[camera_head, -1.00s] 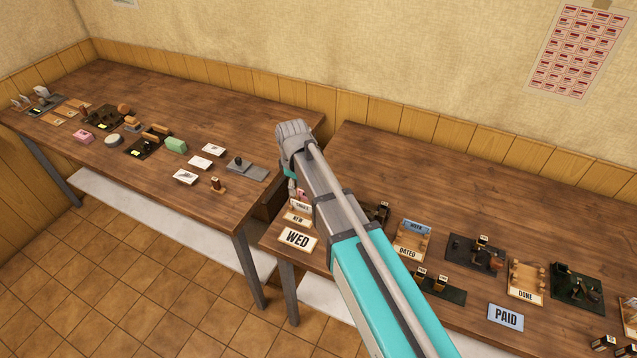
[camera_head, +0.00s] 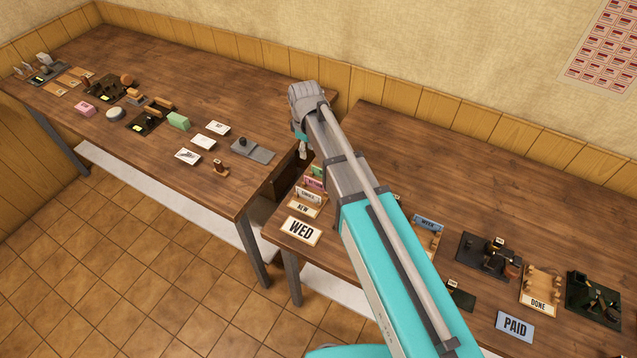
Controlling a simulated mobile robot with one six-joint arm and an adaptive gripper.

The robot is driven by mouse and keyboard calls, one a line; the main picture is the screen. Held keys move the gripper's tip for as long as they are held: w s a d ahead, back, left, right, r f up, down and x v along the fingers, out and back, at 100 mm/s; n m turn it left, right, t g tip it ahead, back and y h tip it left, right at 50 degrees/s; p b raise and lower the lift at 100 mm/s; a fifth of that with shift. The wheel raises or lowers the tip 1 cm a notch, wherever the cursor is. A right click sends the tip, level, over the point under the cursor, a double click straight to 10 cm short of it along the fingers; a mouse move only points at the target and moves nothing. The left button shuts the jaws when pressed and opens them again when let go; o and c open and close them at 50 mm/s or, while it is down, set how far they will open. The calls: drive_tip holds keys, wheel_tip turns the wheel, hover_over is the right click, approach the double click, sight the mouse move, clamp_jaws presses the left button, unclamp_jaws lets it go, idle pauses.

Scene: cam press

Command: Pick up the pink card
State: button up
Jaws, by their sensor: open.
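A pink card (camera_head: 313,183) stands in a row of cards near the left end of the right table, partly hidden by my arm. A green card (camera_head: 317,171) is behind it and a white lettered card (camera_head: 308,195) is in front. My gripper (camera_head: 302,149) hangs from the end of my arm, small and partly hidden, above the gap between the tables. It appears behind and a little left of the pink card, apart from it. It is open, with nothing seen in it.
The left table (camera_head: 200,85) holds white cards, a grey stamp stand (camera_head: 250,149) and a pink block (camera_head: 85,107). The back of the right table (camera_head: 440,160) is clear.

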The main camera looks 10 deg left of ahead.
sight(309, 179)
drive_tip(key=shift+w+d+f, duration=0.1)
drive_tip(key=shift+d, duration=0.05)
wheel_tip(309, 179, down, 8)
drive_tip(key=b, duration=0.8)
drive_tip(key=shift+f+b, duration=0.25)
drive_tip(key=shift+b, duration=0.05)
drive_tip(key=shift+f, duration=0.1)
drive_tip(key=f+b, duration=0.5)
drive_tip(key=shift+s, duration=0.2)
idle(0.5)
drive_tip(key=shift+d, duration=0.1)
idle(0.4)
clamp_jaws()
